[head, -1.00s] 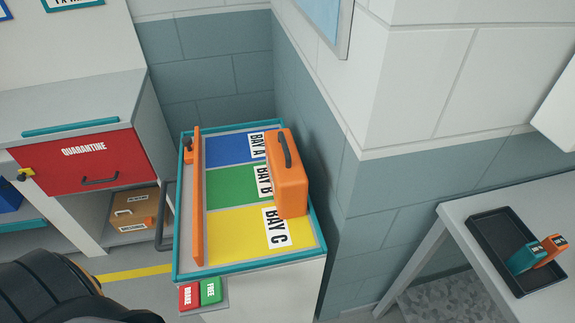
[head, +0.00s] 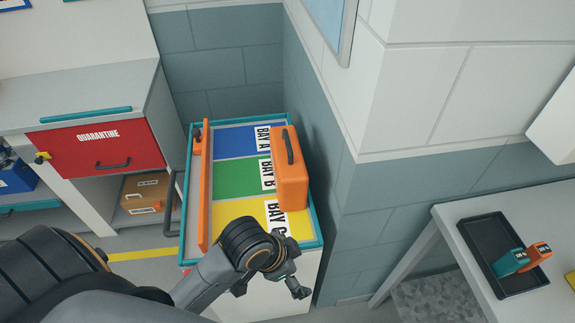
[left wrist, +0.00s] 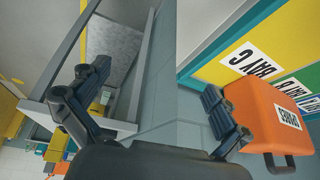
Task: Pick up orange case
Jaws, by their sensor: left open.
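The orange case (head: 290,170) stands upright on the right side of the cart top, over the ends of the Bay A and Bay B labels, with its dark handle on top. In the left wrist view the orange case (left wrist: 268,120) shows a white label and its handle at the lower right. My left gripper (head: 298,291) is at the front of the cart, nearer to me than the case. In the left wrist view my left gripper (left wrist: 155,105) is open with nothing between its fingers; its right finger overlaps the case's near edge in the picture. Contact cannot be told.
The cart (head: 317,225) has a teal rim and an orange bar (head: 204,185) along its left side. A wall corner stands close on the right. A table with a black tray (head: 490,275) is at the far right. A red quarantine drawer (head: 95,150) is at left.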

